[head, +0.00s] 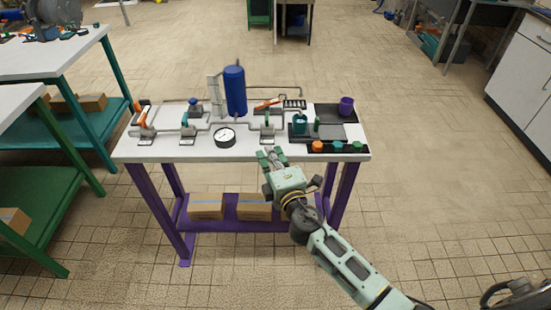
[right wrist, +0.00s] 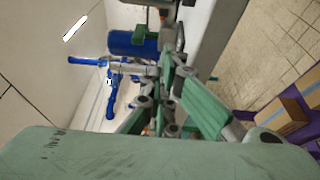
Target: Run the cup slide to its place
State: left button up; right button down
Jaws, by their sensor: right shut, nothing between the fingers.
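A teal cup (head: 299,123) stands on a dark plate at the right part of the white-topped bench (head: 170,155). A small green upright piece (head: 317,124), perhaps a handle, stands just right of it. Which part is the slide I cannot tell for sure. A purple cup (head: 346,106) stands at the back right on a dark panel (head: 330,112). My right gripper (head: 271,153) is shut and empty at the bench's front edge, in front and left of the teal cup. Its fingers (right wrist: 170,85) also show in the right wrist view. My left gripper is not in view.
A blue cylinder (head: 235,91), grey pipes, a round gauge (head: 225,137) and levers fill the bench's left and middle. Orange (head: 317,146), teal (head: 337,146) and green (head: 357,146) knobs line the front right. Cardboard boxes (head: 206,206) sit below.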

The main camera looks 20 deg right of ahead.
aim_at(264, 141)
jog(key=w, duration=0.6)
jog(key=shift+a+f+b, duration=0.1)
jog(key=shift+b, duration=0.3)
jog(key=d, duration=0.1)
jog(key=s+d, duration=0.1)
jog(key=d, duration=0.1)
jog(key=shift+s+d+p, duration=0.15)
jog(key=shift+p, duration=0.25)
jog(key=shift+d, duration=0.3)
jog(key=shift+s, duration=0.1)
